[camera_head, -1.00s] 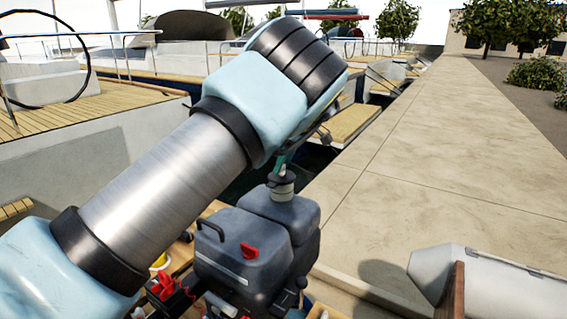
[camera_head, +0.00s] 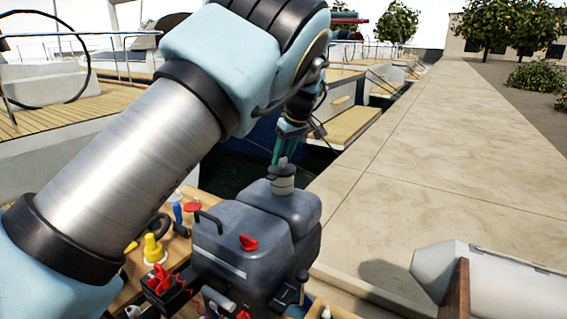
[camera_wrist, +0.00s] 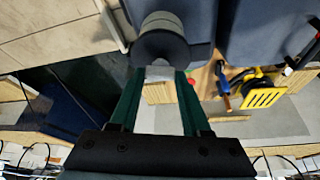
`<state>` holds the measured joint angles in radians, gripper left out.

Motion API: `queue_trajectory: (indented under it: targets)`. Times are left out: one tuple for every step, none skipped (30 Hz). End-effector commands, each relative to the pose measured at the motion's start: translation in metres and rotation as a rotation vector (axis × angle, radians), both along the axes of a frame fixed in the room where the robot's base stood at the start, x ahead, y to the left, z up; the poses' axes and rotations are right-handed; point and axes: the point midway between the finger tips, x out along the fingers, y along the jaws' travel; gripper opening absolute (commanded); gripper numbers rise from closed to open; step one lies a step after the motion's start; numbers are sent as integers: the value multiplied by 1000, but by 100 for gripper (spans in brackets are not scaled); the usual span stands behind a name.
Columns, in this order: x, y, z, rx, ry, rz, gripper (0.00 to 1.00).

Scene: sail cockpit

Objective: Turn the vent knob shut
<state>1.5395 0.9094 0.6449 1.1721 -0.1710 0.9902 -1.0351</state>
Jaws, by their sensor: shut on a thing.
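The vent knob (camera_head: 283,163) is a small pale grey piece on top of a round grey cap (camera_head: 283,184). The cap stands on the dark grey outboard motor cowling (camera_head: 232,240). My gripper (camera_head: 285,157), with green fingers, comes down from above and is shut on the knob. In the wrist view, my gripper (camera_wrist: 160,74) has a fingertip on each side of the pale knob (camera_wrist: 160,72), with the round cap (camera_wrist: 162,40) just beyond. The fingers partly hide the knob, and I cannot tell its turn angle.
The stone quay (camera_head: 420,170) is clear; a grey inflatable tube (camera_head: 500,285) lies at lower right.

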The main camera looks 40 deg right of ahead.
Motion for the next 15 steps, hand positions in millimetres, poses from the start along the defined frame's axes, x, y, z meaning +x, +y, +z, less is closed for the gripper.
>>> queue_trajectory:
  targets:
    - [0, 1, -4, -5, 3, -41, 0]
    - [0, 1, -4, -6, 2, -70, 0]
    - [0, 1, -4, -5, 2, -108, 0]
    - [0, 1, -4, -5, 2, -136, 0]
    - [0, 1, -4, -5, 2, -167, 0]
    - [1, 2, -3, -5, 1, -204, 0]
    - [1, 2, -3, -5, 1, -233, 0]
    - [1, 2, -3, -6, 1, -260, 0]
    - [1, 2, -3, -5, 1, -300, 0]
    - [1, 3, -3, -5, 0, -327, 0]
    - [1, 2, -2, -6, 1, -356, 0]
    - [1, 3, -3, -4, 1, -394, 0]
    - [2, 3, -2, -5, 1, -421, 0]
    - [2, 3, -2, -6, 0, -451, 0]
    - [2, 4, -2, -4, 0, -488, 0]
